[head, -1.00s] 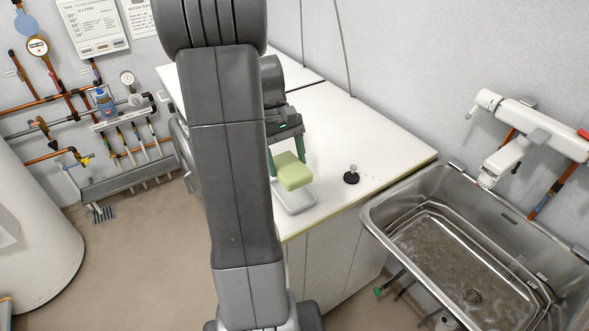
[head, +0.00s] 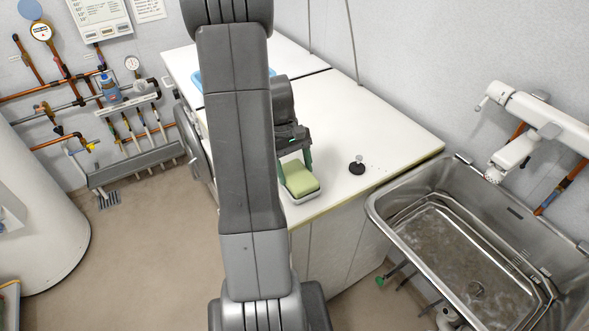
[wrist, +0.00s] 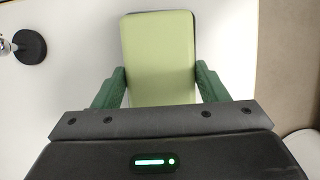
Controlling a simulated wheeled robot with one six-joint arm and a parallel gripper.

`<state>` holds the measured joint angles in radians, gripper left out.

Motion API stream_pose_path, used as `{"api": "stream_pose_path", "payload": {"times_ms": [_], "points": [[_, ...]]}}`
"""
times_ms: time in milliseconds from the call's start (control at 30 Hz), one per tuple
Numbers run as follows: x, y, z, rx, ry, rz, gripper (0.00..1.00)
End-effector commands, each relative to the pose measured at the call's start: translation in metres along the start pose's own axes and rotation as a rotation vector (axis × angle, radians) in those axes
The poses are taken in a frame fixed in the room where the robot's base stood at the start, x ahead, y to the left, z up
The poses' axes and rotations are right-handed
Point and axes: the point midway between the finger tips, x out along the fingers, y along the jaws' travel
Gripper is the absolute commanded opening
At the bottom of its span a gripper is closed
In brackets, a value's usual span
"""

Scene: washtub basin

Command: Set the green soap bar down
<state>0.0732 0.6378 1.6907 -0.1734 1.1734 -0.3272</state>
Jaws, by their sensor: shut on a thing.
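The green soap bar (head: 300,180) is at the front edge of the white counter, over a small pale dish (head: 304,198) whose rim shows around its lower edge. In the wrist view the soap bar (wrist: 158,58) lies between the two green fingers of my gripper (wrist: 158,90), with a finger against each side. My gripper (head: 296,158) is shut on the bar in the head view, partly hidden behind my arm. The bar looks level and in or just above the dish; whether it touches the bottom is hidden.
A black plug with a metal knob (head: 357,165) stands on the counter (head: 370,125) to the right of the dish. A steel basin (head: 470,240) with water is at the right, under a white tap (head: 530,125). A blue tray (head: 197,80) shows partly behind my arm.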

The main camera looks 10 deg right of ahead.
Motion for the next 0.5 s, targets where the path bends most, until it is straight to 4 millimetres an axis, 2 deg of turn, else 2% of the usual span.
{"api": "stream_pose_path", "payload": {"times_ms": [67, 100, 200, 500], "points": [[0.0076, -0.0022, 0.0000, 0.000, -0.008, -0.008, 0.33], [0.0084, -0.0024, 0.0000, 0.000, -0.009, -0.009, 0.71], [0.0097, -0.0030, 0.0000, 0.000, -0.010, -0.011, 0.88], [0.0071, -0.0037, -0.0007, 0.001, -0.009, -0.013, 0.89]]}}
